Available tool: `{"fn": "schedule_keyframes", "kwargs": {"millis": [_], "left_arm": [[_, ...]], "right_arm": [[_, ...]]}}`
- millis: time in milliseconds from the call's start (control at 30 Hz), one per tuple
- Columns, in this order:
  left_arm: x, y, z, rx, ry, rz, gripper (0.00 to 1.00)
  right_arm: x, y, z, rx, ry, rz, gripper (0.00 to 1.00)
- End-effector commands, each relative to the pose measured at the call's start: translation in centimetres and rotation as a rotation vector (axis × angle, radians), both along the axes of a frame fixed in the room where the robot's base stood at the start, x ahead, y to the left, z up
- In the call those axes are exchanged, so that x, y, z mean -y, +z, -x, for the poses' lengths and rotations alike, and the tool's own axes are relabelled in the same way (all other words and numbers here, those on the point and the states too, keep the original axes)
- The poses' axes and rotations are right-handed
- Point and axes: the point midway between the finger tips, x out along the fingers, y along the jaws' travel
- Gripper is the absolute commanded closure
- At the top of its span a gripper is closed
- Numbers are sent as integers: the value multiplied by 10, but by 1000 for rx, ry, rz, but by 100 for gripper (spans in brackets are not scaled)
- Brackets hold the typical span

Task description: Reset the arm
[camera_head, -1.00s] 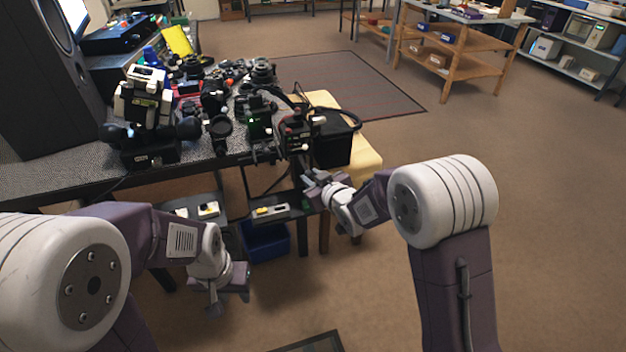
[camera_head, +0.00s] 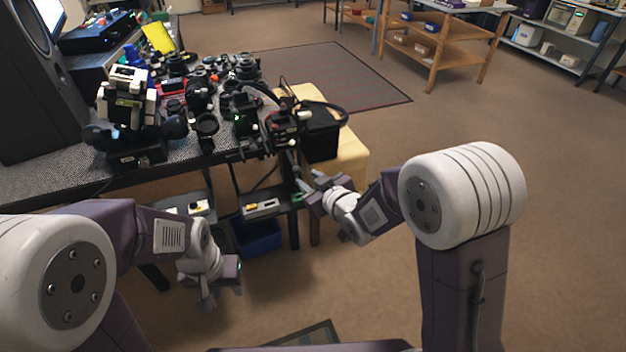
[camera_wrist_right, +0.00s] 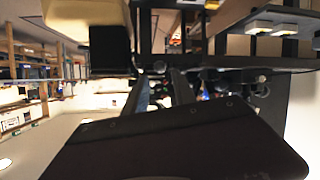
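My right gripper (camera_head: 306,178) is beside the table's right end, below the tabletop and near the black bin. In the right wrist view its two fingers (camera_wrist_right: 160,88) stand apart with a gap between them and nothing visible held. My left gripper (camera_head: 218,288) hangs low in front of the table, pointing down over the floor. Its fingers are small and partly hidden by its own body, so I cannot tell how far apart they are. I see no object in it.
The dark table (camera_head: 60,183) is crowded with black lens parts and a white-and-black device (camera_head: 127,105). A black bin (camera_head: 321,140) stands on a yellow surface (camera_head: 352,158) at its right end. A blue bin (camera_head: 256,236) sits underneath. Floor at right is open.

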Motion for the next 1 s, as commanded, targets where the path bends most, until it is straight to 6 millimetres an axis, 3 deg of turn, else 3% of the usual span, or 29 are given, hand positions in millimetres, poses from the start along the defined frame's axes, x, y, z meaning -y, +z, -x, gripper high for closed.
{"fn": "schedule_keyframes", "kwargs": {"millis": [200, 700, 767, 867, 900, 1000], "left_arm": [[0, 6, 0, 0, 0, 0, 64], [0, 6, 0, 0, 0, 0, 64], [0, 6, 0, 0, 0, 0, 64], [0, 6, 0, 0, 0, 0, 64], [0, 6, 0, 0, 0, 0, 64], [0, 6, 0, 0, 0, 0, 64]], "right_arm": [[10, 10, 22, 0, 0, 1, 68], [14, 10, 22, 1, -6, 0, 68], [23, 18, 18, 17, -29, -3, 68], [62, 41, 12, 45, -126, -10, 68], [85, 34, 18, -20, -192, 4, 68], [124, 0, 46, -235, -322, 28, 68]]}}
